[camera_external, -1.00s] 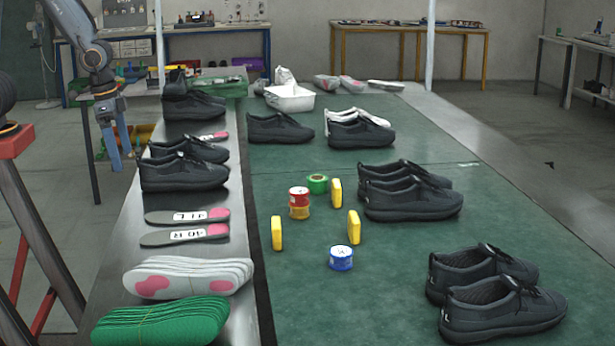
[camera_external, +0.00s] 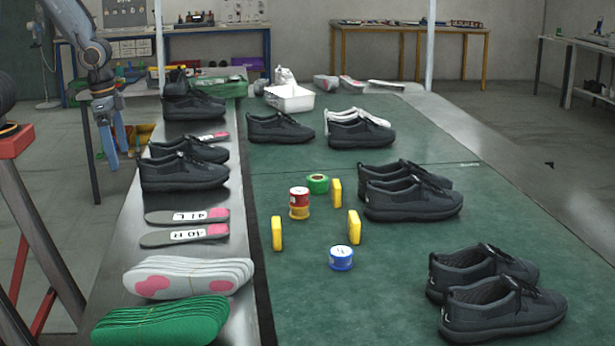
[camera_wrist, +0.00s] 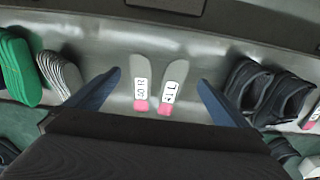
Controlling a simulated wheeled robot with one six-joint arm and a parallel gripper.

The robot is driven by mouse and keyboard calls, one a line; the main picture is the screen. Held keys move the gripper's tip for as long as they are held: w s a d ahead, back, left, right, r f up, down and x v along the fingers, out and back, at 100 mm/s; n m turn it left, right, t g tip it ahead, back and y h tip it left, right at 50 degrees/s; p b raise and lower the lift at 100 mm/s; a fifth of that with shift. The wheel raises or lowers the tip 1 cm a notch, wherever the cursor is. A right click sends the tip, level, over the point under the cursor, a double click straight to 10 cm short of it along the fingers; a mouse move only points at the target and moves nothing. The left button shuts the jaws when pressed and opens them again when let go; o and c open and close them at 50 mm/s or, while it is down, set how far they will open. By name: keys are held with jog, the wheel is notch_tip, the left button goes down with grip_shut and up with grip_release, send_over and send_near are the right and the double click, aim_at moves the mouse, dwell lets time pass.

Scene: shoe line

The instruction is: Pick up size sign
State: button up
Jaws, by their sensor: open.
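Two grey insoles with pink heels lie side by side on the metal strip at the left. The nearer one bears a white size sign reading 40 R (camera_external: 187,235), and the one beyond it bears a sign reading 41 L (camera_external: 187,216). In the wrist view the 40 R sign (camera_wrist: 140,89) is left and the 41 L sign (camera_wrist: 172,97) is right. My gripper (camera_external: 116,160) is open and empty, above and left of the strip in the external view. In the wrist view my gripper (camera_wrist: 159,77) has its blue fingers on either side of both insoles, apart from them.
White insoles (camera_external: 190,277) and green insoles (camera_external: 160,321) lie stacked nearer on the strip. Dark shoes (camera_external: 185,172) stand beyond the signs. The green mat (camera_external: 310,290) carries yellow blocks (camera_external: 277,233), tape rolls and more shoes.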

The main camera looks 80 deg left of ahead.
jog(key=c, duration=0.5)
jog(key=m+t+b, duration=0.2)
jog(key=t+b, duration=0.3)
jog(key=b, duration=1.3)
send_near(335, 183)
jog(key=f, duration=0.2)
jog(key=shift+y, duration=0.3)
jog(key=shift+w+d+r+p+x, duration=0.1)
jog(key=shift+w+x, duration=0.05)
jog(key=shift+x, duration=1.05)
jog(key=shift+w+d+r+p+x, duration=0.1)
jog(key=shift+w+x, duration=0.05)
jog(key=shift+x, duration=1.1)
jog(key=shift+w+d+r+p+x, duration=0.1)
jog(key=shift+x, duration=1.1)
